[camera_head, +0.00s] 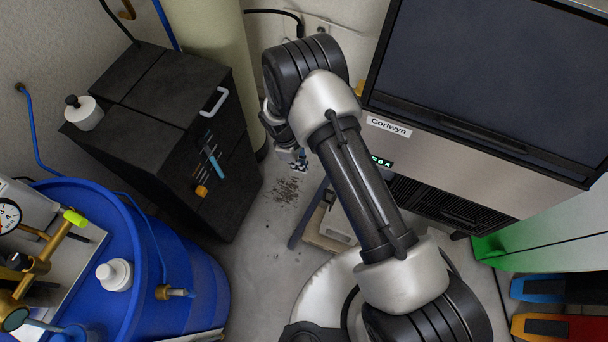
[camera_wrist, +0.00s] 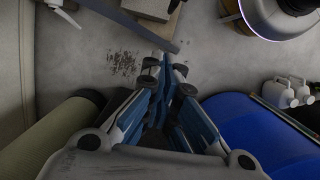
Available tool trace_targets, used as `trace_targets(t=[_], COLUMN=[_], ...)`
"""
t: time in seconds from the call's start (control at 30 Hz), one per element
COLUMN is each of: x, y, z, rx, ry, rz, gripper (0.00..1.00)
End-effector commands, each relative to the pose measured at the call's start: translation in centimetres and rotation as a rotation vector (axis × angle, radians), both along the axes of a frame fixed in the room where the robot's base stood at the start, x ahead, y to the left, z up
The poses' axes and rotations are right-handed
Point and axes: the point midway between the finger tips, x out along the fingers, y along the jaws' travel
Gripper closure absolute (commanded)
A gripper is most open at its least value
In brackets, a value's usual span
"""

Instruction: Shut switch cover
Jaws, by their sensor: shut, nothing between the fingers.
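The ice maker (camera_head: 440,165) stands at the right of the head view, with a dark upper front, a name label and a small green display (camera_head: 381,161). I cannot make out a switch cover in either view; my arm crosses in front of the machine's left side and hides part of it. My gripper (camera_head: 298,163) is left of the ice maker, above the floor, and mostly small and dark in the head view. In the wrist view my gripper (camera_wrist: 165,72) has its blue-grey fingers together, with nothing held between them.
A black cabinet (camera_head: 150,125) with a handle stands left of my gripper. A blue drum (camera_head: 165,270) is at lower left, also in the wrist view (camera_wrist: 250,130). A beige box (camera_head: 325,228) sits low near the ice maker. Stained floor (camera_head: 270,215) lies open between cabinet and machine.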

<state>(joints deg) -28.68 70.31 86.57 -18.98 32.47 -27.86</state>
Motion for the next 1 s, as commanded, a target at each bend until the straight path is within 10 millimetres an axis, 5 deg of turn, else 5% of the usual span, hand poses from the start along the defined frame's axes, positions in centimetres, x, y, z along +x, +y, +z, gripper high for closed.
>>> trace_targets(t=[0.17,0.37,0.77,1.0], x=[-1.6,-1.9,-2.3,-2.9], y=[0.3,-0.1,-2.1,-5.2], z=[-3.5,-5.6,-13.7,-13.6], rx=[-0.014,-0.016,-0.016,-0.016], ry=[0.031,0.035,0.035,0.034], rz=[0.064,0.071,0.069,0.067], gripper=[1.0,1.0,1.0,1.0])
